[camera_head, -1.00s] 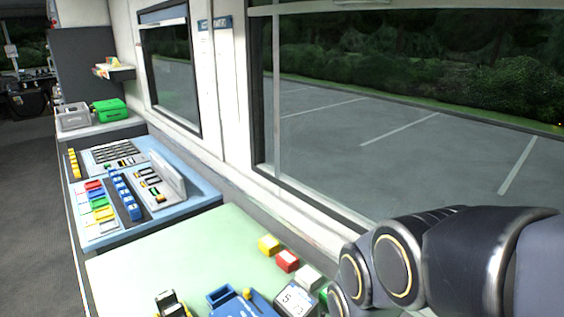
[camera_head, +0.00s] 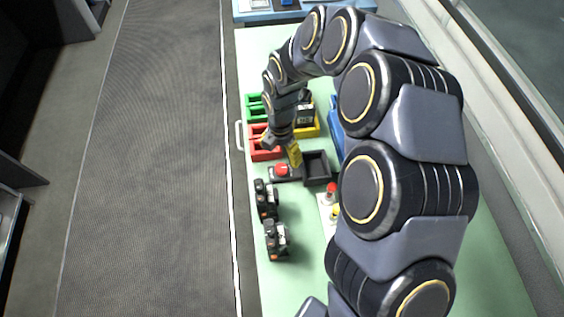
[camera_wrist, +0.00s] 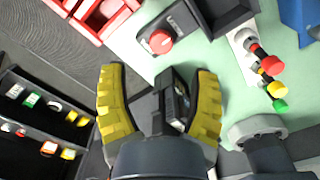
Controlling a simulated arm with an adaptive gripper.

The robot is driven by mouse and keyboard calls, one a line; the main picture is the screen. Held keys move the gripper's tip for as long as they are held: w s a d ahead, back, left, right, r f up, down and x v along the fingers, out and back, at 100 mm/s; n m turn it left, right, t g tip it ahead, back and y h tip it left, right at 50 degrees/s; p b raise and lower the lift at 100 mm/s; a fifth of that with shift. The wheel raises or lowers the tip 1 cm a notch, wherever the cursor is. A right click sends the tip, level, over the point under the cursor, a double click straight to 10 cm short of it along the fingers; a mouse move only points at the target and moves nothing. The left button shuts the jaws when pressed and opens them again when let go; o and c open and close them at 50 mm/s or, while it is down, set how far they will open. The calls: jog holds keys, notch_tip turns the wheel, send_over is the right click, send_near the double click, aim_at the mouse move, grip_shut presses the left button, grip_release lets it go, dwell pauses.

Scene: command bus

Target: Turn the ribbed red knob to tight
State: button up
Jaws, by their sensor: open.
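The red knob (camera_head: 282,169) sits on a dark plate on the pale green tabletop. In the wrist view the knob (camera_wrist: 160,41) is round, on a black plate (camera_wrist: 183,20) with pale markings too small to read; its ribs cannot be made out. My gripper (camera_wrist: 160,72) is open, its yellow ribbed fingers spread and empty, apart from the knob, which shows beyond the fingertips near the top of the picture. In the head view a yellow finger of my gripper (camera_head: 294,153) shows just above and right of the knob, partly hidden by my arm.
Red (camera_head: 262,146), green (camera_head: 254,104) and yellow trays stand beyond the knob. A dark open box (camera_head: 317,166) is right of it. Black handsets (camera_head: 266,198) stand nearer. A white plate with red (camera_wrist: 270,66), yellow and green knobs is close by.

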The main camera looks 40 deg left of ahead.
aim_at(281, 168)
notch_tip(281, 168, down, 7)
dwell(0.3)
grip_shut()
